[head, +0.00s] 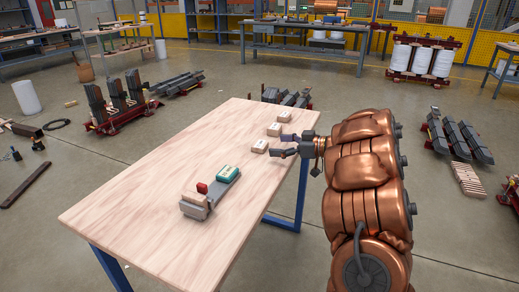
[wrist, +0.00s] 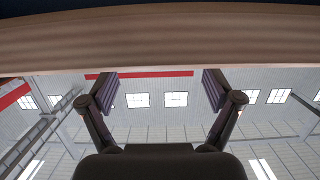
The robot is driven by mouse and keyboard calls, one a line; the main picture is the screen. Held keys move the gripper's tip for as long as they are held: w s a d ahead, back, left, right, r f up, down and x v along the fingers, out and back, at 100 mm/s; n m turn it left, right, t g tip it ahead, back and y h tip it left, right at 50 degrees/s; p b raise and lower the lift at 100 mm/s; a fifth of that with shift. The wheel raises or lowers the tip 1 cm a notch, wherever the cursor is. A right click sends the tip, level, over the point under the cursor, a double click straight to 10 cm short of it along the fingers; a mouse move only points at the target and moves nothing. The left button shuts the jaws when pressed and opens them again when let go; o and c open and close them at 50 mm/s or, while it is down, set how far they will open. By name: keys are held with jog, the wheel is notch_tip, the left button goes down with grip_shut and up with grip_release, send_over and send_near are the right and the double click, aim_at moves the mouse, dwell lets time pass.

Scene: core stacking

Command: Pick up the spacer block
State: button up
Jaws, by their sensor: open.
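Three small pale wooden blocks with light tops lie in a row near the table's far right edge: a near block (head: 259,146), a middle block (head: 274,130) and a far block (head: 283,116). I cannot tell which is the spacer block. My gripper (head: 280,145) is open at the table's right edge, its fingers pointing left, close to the near and middle blocks. Whether it touches either is unclear. In the wrist view my gripper (wrist: 160,88) has its fingers spread, with nothing visible between them. No block shows there.
The wooden table (head: 150,190) also bears a grey fixture (head: 212,198) with a green-topped block (head: 228,174), a red piece (head: 202,187) and a pale block (head: 193,198). The table's left and front are clear. A wooden band (wrist: 160,40) crosses the wrist view's top.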

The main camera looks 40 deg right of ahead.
aim_at(262, 144)
jog(key=shift+x, duration=2.9)
jog(key=c, duration=1.1)
jog(key=shift+c, duration=0.2)
jog(key=shift+r, duration=0.7)
jog(key=f+v, duration=0.1)
jog(key=v, duration=0.7)
jog(key=f+v, duration=0.2)
jog(key=v, duration=0.7)
jog(key=shift+s+d+f, duration=0.3)
jog(key=shift+s+d, duration=0.05)
jog(key=shift+s, duration=0.2)
